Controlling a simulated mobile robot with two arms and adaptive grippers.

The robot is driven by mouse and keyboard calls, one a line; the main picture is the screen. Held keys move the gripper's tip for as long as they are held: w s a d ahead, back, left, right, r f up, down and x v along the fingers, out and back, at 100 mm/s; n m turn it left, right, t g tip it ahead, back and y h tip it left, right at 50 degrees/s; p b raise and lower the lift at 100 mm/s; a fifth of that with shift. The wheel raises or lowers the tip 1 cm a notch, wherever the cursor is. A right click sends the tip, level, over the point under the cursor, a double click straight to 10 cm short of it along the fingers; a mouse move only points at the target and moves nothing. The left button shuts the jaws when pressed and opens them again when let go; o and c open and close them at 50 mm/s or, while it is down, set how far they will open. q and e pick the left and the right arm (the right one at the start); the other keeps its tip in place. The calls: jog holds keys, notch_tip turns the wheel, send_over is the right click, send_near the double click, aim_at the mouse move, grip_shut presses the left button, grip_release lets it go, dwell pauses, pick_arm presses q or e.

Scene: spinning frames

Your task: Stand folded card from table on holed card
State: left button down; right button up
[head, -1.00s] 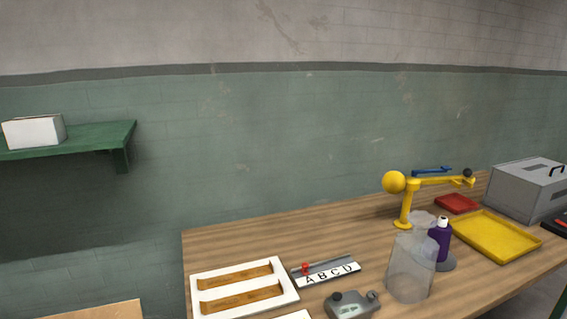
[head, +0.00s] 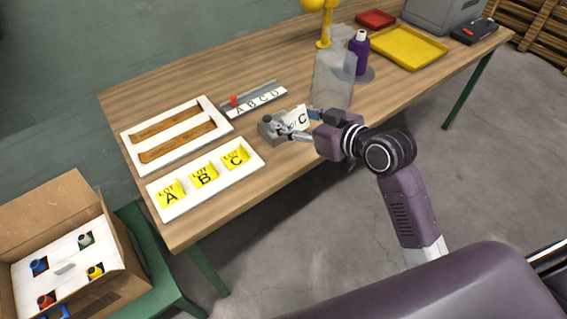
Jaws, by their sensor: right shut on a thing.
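The folded card (head: 298,116) is white with a black C and small dark letters. It is at the front middle of the table, in front of the clear cylinder. My right gripper (head: 291,130) is shut on it at its lower left edge; whether its foot touches the table I cannot tell. The holed card (head: 62,258) looks to be the white sheet in the open cardboard box at lower left. Coloured bobbins stick up around it, and a small grey patch is at its middle. My left gripper is not in view.
A grey device (head: 270,126) stands close beside my right gripper. A white tray (head: 228,177) holds yellow cards A, B and C. A white frame (head: 140,133), a lettered strip (head: 256,101) and a clear cylinder (head: 332,82) stand nearby. The box (head: 130,262) has raised flaps.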

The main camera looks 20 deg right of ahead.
jog(key=w, duration=0.1)
jog(key=w+a+r+h, duration=0.1)
jog(key=w+m, duration=0.1)
jog(key=shift+w+a+r+h, duration=0.1)
jog(key=shift+a+r+h, duration=0.05)
jog(key=shift+r+h, duration=0.2)
send_over(284, 164)
notch_tip(284, 164, down, 16)
jog(key=shift+f+b, duration=0.1)
jog(key=shift+b, duration=0.2)
notch_tip(284, 164, down, 3)
jog(key=shift+f, duration=0.2)
jog(key=shift+f, duration=0.2)
jog(key=o, duration=0.7)
